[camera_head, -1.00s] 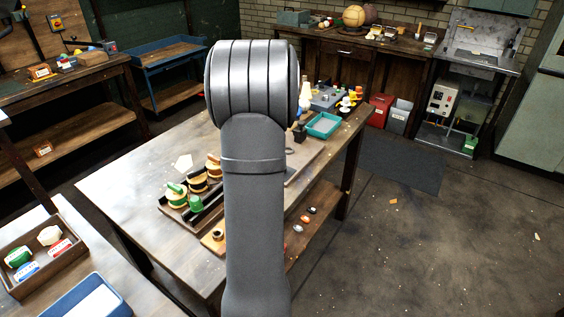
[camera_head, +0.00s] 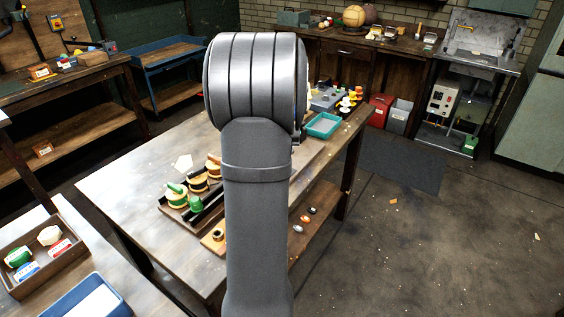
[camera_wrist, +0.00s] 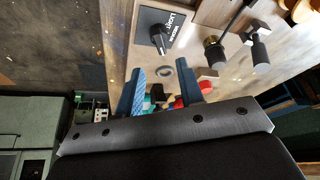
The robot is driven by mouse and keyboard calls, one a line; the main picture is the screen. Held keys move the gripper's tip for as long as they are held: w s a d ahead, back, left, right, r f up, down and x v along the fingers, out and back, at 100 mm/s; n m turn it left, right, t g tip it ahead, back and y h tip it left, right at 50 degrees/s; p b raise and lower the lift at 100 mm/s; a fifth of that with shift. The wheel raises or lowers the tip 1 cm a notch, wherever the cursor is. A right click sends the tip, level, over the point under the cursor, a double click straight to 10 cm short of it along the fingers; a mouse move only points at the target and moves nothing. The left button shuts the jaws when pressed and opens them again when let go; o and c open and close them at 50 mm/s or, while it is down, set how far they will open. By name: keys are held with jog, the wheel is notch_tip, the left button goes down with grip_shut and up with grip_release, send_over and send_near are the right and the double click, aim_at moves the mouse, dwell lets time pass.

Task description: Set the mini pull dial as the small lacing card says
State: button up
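The dial is a black plate (camera_wrist: 178,27) with light lettering in the wrist view. One word seems to read "LONG"; the others are too small to read surely. Its dark knob (camera_wrist: 158,42) has a pale edge, and I cannot tell which mark it points to. My gripper (camera_wrist: 166,88) is open and empty, its fingers apart and not touching the knob. My arm hides the dial in the head view.
A grey ring (camera_wrist: 167,70) lies near the fingers. Two black-handled tools (camera_wrist: 259,50) stand right of the dial. The bench (camera_head: 125,190) also bears a dark rack of spools (camera_head: 199,180) and a teal tray (camera_head: 323,125). The bench's left end is mostly clear.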

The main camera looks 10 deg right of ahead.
jog(key=x, duration=0.8)
jog(key=shift+w, duration=0.1)
grip_shut()
